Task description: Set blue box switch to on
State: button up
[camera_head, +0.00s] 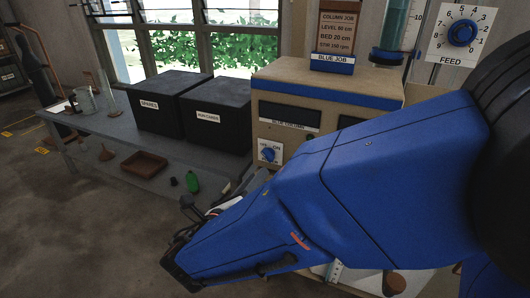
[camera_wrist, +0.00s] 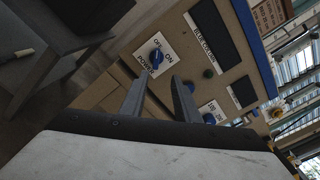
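The blue box is a tan cabinet with blue trim, labelled BLUE COLUMN (camera_head: 289,123); its front also shows tilted in the wrist view (camera_wrist: 188,48). Its switch is a blue knob (camera_head: 268,155) on a white plate with OFF, ON and POWER labels. In the wrist view the knob (camera_wrist: 155,57) lies just beyond the fingertips. I cannot tell for sure which label it points to. My gripper (camera_wrist: 161,78) is open, with two grey fingers apart and nothing between them. It looks apart from the knob. In the head view my blue arm hides much of the box's lower front.
A second blue knob (camera_wrist: 211,117) sits on the same front, partly behind a finger. Black boxes labelled SPARES (camera_head: 160,103) and another (camera_head: 216,116) stand on the grey table (camera_head: 107,126) to the left. A FEED dial (camera_head: 462,33) is at upper right.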

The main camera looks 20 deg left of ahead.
aim_at(266, 158)
jog(key=shift+y, duration=0.3)
jog(key=shift+w+a, duration=0.15)
jog(key=shift+w, duration=2.2)
jog(key=shift+w+a, duration=0.1)
jog(key=shift+w, duration=2.25)
jog(key=shift+n, duration=0.3)
grip_shut()
